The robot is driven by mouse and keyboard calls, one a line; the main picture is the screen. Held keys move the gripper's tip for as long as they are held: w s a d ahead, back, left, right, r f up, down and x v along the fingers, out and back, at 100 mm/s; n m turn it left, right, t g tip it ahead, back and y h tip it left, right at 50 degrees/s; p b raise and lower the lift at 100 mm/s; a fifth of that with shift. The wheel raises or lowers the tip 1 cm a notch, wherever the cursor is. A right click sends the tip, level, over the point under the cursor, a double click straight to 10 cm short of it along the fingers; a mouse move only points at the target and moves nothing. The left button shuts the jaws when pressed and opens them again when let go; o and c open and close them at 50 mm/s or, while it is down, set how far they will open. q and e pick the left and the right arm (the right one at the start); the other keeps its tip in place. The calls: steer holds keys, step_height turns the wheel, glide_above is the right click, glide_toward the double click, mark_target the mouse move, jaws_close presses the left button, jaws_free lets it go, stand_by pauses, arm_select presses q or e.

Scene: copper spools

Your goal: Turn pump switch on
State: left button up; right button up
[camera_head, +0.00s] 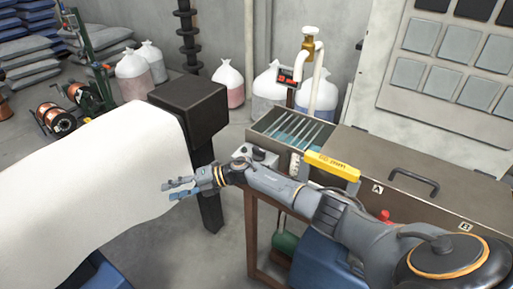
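My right gripper (168,190) reaches left past the bench edge, in front of the black post. Its two fingers are apart with nothing between them. No part is clearly marked as the pump switch. A small grey box (262,155) sits on the bench corner just behind my gripper's wrist, apart from the fingertips. A red and black device (287,76) is mounted by a white pipe with a brass valve (308,45), farther back. A red knob (385,215) shows behind my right arm, partly hidden. My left gripper is not in view.
The brown bench (350,153) holds an open tray of metal bars (298,131), a yellow block (332,165) and a black handle (414,180). White sacks (228,84) stand behind.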

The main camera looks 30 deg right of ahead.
step_height(320, 180, up, 5)
steer(key=d+n+g+h, duration=0.1)
steer(key=d+n+g, duration=0.15)
steer(key=n, duration=0.25)
step_height(320, 180, up, 17)
steer(key=n+g+h+b, duration=0.1)
steer(key=n+g+h, duration=0.3)
steer(key=h, duration=0.9)
glide_above(259, 149)
step_height(259, 149, down, 13)
steer(key=p, duration=0.2)
steer(key=shift+w+f+p, duration=0.1)
steer(key=shift+f+p, duration=0.1)
steer(key=shift+p, duration=0.15)
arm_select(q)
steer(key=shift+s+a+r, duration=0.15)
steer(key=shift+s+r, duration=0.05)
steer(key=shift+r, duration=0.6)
arm_select(e)
jaws_close()
